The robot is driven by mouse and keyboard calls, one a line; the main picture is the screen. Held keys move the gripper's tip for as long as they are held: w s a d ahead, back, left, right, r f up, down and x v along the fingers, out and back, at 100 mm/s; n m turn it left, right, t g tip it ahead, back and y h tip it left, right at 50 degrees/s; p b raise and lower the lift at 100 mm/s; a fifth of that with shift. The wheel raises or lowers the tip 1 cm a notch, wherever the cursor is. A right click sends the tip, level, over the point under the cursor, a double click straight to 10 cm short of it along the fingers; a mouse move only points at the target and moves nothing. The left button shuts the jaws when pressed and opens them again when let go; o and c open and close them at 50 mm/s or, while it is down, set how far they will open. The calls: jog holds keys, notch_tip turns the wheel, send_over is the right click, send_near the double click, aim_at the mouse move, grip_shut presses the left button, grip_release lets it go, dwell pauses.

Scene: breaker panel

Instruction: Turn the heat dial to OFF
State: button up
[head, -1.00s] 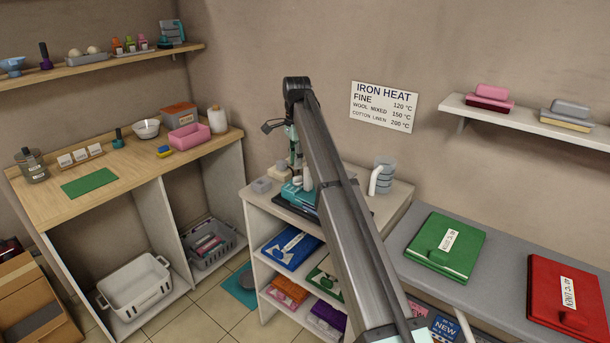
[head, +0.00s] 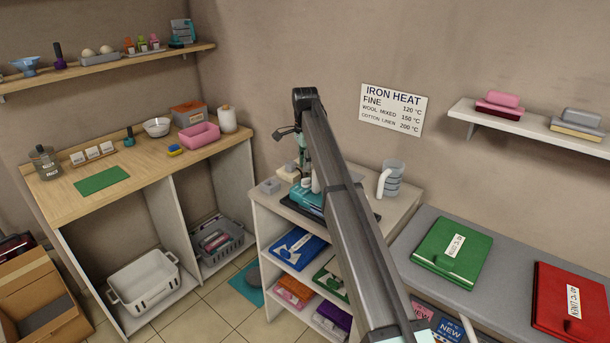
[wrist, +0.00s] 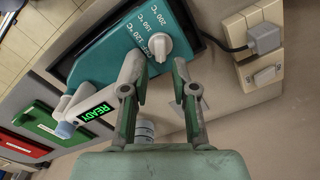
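The heat dial (wrist: 160,46) is a white round knob on a teal heat unit (wrist: 108,52) in the wrist view. Markings for 200, 150 and 120 °C run beside it, and the lowest label is partly covered. I cannot tell clearly which mark the dial points at. My gripper (wrist: 158,78) is open, with its two fingers apart and nothing between them. The dial shows beyond the gap between the fingertips, with no visible contact. In the head view the teal unit (head: 308,200) stands on the middle cabinet, partly hidden by my arm.
A white handle with a green READY display (wrist: 97,111) lies close to the left finger. A grey plug (wrist: 264,40) sits in a beige socket block at the right. A grey jug (head: 391,180) stands right of the unit. The IRON HEAT sign (head: 393,110) hangs behind.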

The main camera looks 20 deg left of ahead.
aim_at(305, 179)
notch_tip(305, 179, down, 6)
jog(key=shift+r+p, duration=0.1)
jog(key=shift+p, duration=0.4)
grip_shut()
